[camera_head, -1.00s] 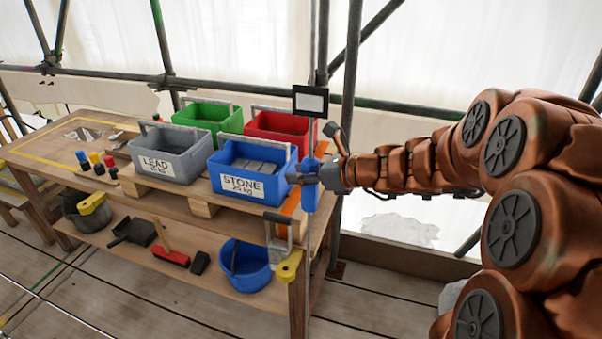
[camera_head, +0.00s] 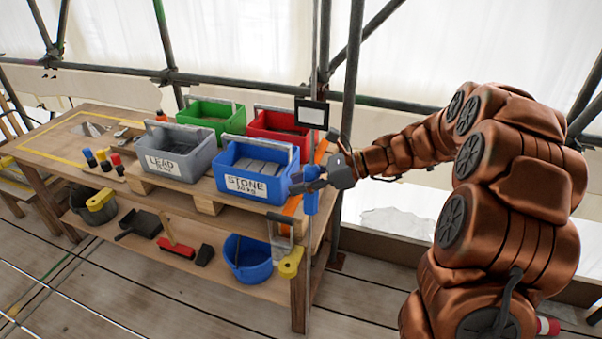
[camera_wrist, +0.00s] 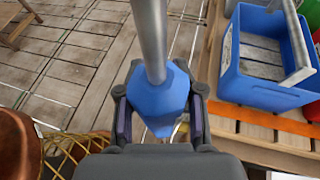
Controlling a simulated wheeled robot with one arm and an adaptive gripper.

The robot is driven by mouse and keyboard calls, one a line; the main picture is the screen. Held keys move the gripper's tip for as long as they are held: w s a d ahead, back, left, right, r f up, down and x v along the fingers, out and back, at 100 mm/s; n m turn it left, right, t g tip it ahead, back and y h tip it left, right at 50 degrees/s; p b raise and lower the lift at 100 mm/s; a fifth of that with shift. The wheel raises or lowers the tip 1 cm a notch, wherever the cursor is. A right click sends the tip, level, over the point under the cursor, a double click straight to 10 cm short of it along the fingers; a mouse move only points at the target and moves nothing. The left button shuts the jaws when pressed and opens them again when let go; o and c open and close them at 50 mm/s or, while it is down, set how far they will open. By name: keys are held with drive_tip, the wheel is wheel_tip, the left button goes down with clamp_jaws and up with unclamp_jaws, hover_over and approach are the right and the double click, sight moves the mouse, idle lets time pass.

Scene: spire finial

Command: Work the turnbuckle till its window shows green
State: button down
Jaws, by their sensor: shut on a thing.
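The turnbuckle is a blue faceted body (camera_head: 311,201) on a thin upright metal rod, at the right front corner of the workbench. My gripper (camera_head: 308,183) reaches it from the right and is shut on its upper part. In the wrist view the blue body (camera_wrist: 160,85) sits between the two dark fingers of my gripper (camera_wrist: 160,112), with the grey rod rising from it. A black-framed plate with a pale, whitish face (camera_head: 311,114) is higher up by the rod. I see no green on it. The turnbuckle's lower part is hidden in the wrist view.
A blue STONE crate (camera_head: 254,187) stands close left of the turnbuckle. A grey LEAD crate (camera_head: 176,163), a green crate (camera_head: 211,122) and a red crate (camera_head: 279,135) are beside it on the workbench (camera_head: 60,150). Scaffold poles (camera_head: 352,75) stand behind. The lower shelf holds a blue bucket (camera_head: 248,267).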

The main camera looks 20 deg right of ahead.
drive_tip(key=shift+s+n+g+p, duration=0.25)
drive_tip(key=shift+n+g+p, duration=0.15)
drive_tip(key=shift+n+g, duration=0.95)
drive_tip(key=shift+s+n+g+p, duration=0.25)
drive_tip(key=shift+n+g+p, duration=0.2)
drive_tip(key=shift+n+g, duration=0.95)
drive_tip(key=shift+s+n+g+p, duration=0.25)
drive_tip(key=shift+n+g+p, duration=0.15)
drive_tip(key=shift+n+g, duration=0.95)
drive_tip(key=shift+g, duration=0.5)
drive_tip(key=shift+r, duration=0.1)
drive_tip(key=c, duration=0.9)
unclamp_jaws()
drive_tip(key=shift+m, duration=0.3)
